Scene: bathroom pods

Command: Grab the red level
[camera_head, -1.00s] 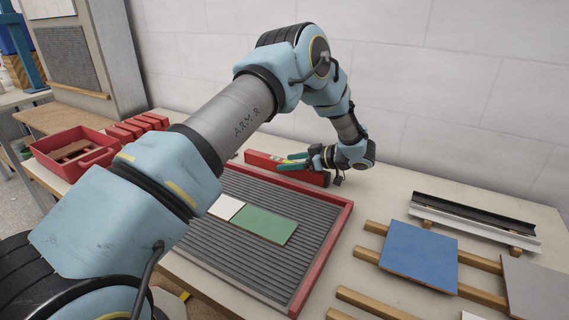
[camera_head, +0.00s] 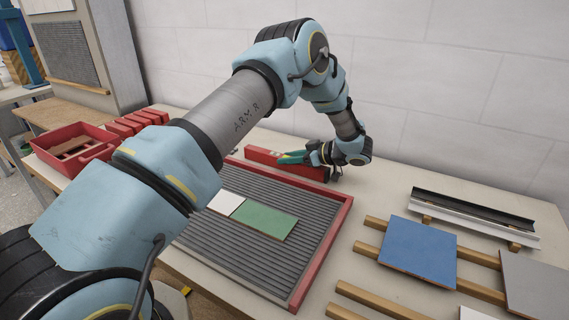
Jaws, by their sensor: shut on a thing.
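The red level (camera_head: 262,158) is a long red bar behind the far edge of the ribbed tray, near the back of the table. My gripper (camera_head: 294,158) has green fingers and is at the level, right of its middle. The fingers are shut on the level. My wrist hides part of the level's right side, and the contact itself is small in view. I cannot tell whether the level is clear of the table.
A red-framed ribbed tray (camera_head: 325,235) holds a white tile (camera_head: 226,203) and a green tile (camera_head: 264,221). A red bin (camera_head: 50,152) and several red blocks (camera_head: 132,122) stand at left. A blue tile (camera_head: 418,251) lies on wooden slats at right. Dark and white rails (camera_head: 475,215) lie behind it.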

